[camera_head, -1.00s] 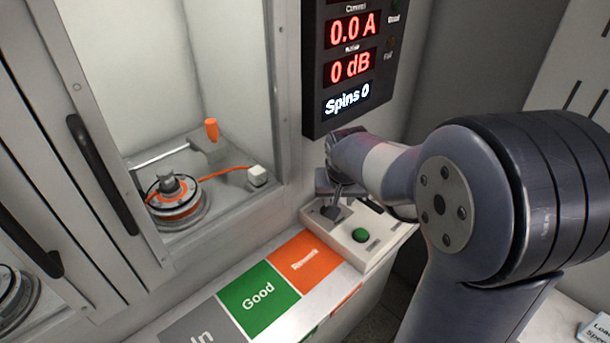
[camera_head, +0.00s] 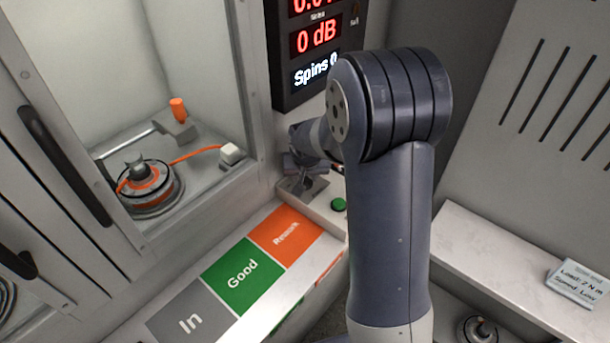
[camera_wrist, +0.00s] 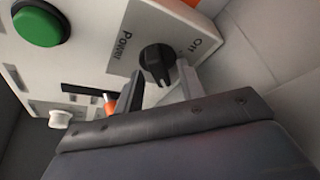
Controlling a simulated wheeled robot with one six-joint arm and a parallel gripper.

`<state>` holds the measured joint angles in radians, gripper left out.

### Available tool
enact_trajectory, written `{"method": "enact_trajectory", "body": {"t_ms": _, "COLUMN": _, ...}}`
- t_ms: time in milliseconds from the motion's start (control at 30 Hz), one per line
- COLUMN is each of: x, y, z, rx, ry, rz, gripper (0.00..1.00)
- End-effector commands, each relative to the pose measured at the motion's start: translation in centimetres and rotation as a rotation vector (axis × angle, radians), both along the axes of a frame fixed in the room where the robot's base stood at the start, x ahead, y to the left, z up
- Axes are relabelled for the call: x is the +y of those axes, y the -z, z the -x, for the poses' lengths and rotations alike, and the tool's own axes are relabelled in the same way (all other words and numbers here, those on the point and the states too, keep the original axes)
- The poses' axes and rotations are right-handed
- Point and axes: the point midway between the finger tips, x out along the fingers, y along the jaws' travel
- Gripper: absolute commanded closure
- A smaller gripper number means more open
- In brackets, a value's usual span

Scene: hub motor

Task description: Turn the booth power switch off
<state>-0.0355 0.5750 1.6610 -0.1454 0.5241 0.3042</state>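The power switch (camera_wrist: 157,62) is a black rotary knob on a pale panel, with "Power" printed beside it and another label at its other side. I cannot read its setting for sure. My gripper (camera_wrist: 162,80) is open in the wrist view, with one finger on each side of the knob in the picture. I cannot tell whether either finger touches it. In the head view my gripper (camera_head: 304,184) is low over the control box (camera_head: 325,208) and hides the knob there.
A green button (camera_head: 339,204) sits beside the switch; it also shows in the wrist view (camera_wrist: 37,27). The display (camera_head: 315,45) hangs above, reading 0 dB and Spins 0. The glass booth with a motor (camera_head: 150,187) is left. "In", "Good" and "Rework" (camera_head: 286,232) pads lie in front.

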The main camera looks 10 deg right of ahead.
Motion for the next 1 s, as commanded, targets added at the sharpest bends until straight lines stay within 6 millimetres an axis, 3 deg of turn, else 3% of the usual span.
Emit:
{"method": "enact_trajectory", "body": {"t_ms": 300, "x": -0.02, "y": 0.18, "z": -0.08, "rx": 0.000, "ry": 0.000, "rz": 0.000, "gripper": 0.64}}
{"method": "enact_trajectory", "body": {"t_ms": 733, "x": -0.01, "y": 0.17, "z": -0.07, "rx": 0.000, "ry": 0.000, "rz": 0.000, "gripper": 0.99}}
{"method": "enact_trajectory", "body": {"t_ms": 1000, "x": -0.02, "y": 0.17, "z": -0.07, "rx": 0.000, "ry": -0.004, "rz": 0.000, "gripper": 1.00}}
